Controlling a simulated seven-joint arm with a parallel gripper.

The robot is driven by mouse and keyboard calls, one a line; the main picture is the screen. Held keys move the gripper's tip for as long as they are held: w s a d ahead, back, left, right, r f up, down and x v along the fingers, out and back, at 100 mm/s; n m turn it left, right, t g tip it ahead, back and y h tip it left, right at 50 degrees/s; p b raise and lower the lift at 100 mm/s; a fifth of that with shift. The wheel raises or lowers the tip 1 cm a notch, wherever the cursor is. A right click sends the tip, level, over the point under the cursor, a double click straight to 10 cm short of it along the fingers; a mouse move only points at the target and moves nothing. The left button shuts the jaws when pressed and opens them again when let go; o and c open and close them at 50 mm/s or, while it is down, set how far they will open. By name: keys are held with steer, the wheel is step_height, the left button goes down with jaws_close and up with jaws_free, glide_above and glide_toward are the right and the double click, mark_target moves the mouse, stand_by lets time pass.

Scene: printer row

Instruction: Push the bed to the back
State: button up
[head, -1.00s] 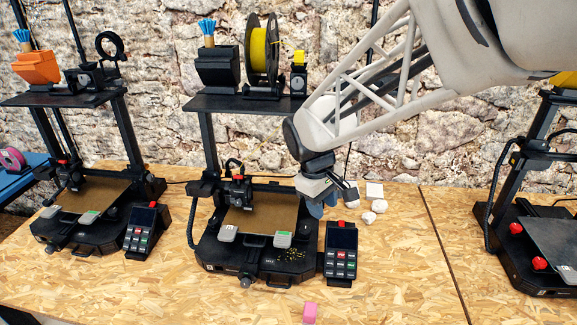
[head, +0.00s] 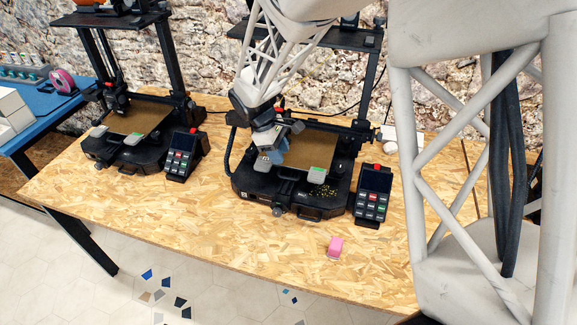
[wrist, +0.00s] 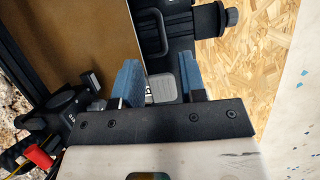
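The brown bed of the middle printer (head: 312,148) lies flat behind its dark front base (head: 290,197). In the wrist view the bed (wrist: 92,35) fills the upper left. My gripper (head: 268,158) is over the bed's front left corner in the head view and hides part of it. In the wrist view my gripper (wrist: 160,82) has its two blue fingers apart, with a grey tab (wrist: 162,88) showing between them. I cannot tell whether the fingers touch the tab. Another grey tab with a green label (head: 318,174) sits at the bed's front right.
A control box with keys (head: 372,194) stands right of the printer. A pink object (head: 335,247) lies near the table's front. Another printer (head: 135,125) stands to the left with its own control box (head: 184,156). My arm covers much of the right side.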

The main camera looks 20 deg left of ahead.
steer(key=shift+a+f, duration=0.45)
steer(key=shift+a, duration=0.2)
steer(key=shift+x, duration=3.95)
steer(key=shift+c, duration=0.4)
jaws_close()
